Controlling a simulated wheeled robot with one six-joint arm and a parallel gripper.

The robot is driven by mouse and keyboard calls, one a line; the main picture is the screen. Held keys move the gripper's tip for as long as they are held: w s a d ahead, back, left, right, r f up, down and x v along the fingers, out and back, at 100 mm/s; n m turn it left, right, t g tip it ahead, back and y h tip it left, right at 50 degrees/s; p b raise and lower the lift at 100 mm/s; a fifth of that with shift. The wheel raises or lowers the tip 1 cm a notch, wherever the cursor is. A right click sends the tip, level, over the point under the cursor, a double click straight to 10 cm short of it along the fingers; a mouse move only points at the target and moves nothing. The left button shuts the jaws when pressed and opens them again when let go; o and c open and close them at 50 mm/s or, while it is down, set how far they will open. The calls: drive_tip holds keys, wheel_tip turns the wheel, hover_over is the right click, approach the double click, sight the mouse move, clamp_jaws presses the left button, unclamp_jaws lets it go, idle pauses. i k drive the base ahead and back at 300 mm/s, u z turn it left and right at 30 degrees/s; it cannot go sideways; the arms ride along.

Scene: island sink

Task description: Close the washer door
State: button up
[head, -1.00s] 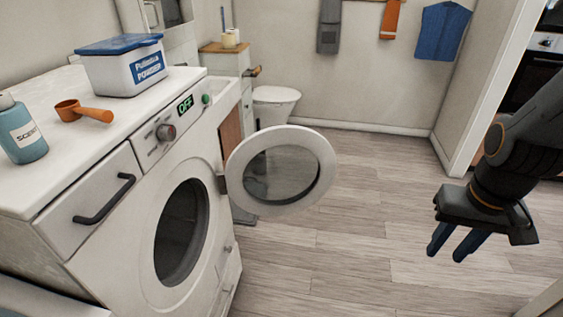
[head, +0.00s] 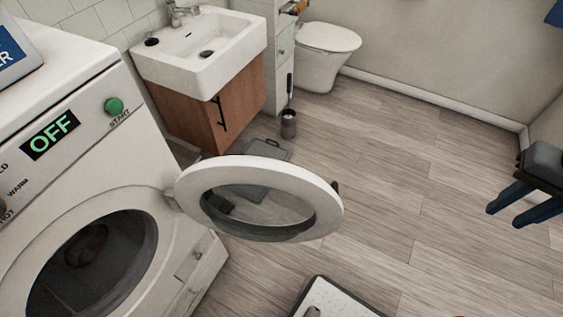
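The white washer (head: 75,165) stands at the left, its display reading OFF. Its round door (head: 262,198), a white ring with a glass middle, is hinged at the right of the drum opening (head: 100,265) and stands wide open, out over the floor. A brownish item shows dimly inside the drum. My gripper (head: 508,214) is at the right edge, its two dark blue fingers pointing down-left with a gap between them. It is open and empty, well to the right of the door and not touching it.
A white sink (head: 200,48) on a wooden cabinet stands behind the washer. A toilet (head: 325,52), a narrow cabinet and a small dark bin (head: 289,124) are at the back. A grey scale-like object lies behind the door. The wooden floor (head: 420,180) between door and gripper is clear.

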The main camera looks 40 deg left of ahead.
sight(188, 197)
drive_tip(key=i, duration=2.8)
drive_tip(key=u, duration=4.65)
drive_tip(key=k, duration=0.3)
drive_tip(key=z, duration=0.45)
drive_tip(key=i, duration=0.45)
drive_tip(key=u, duration=0.85)
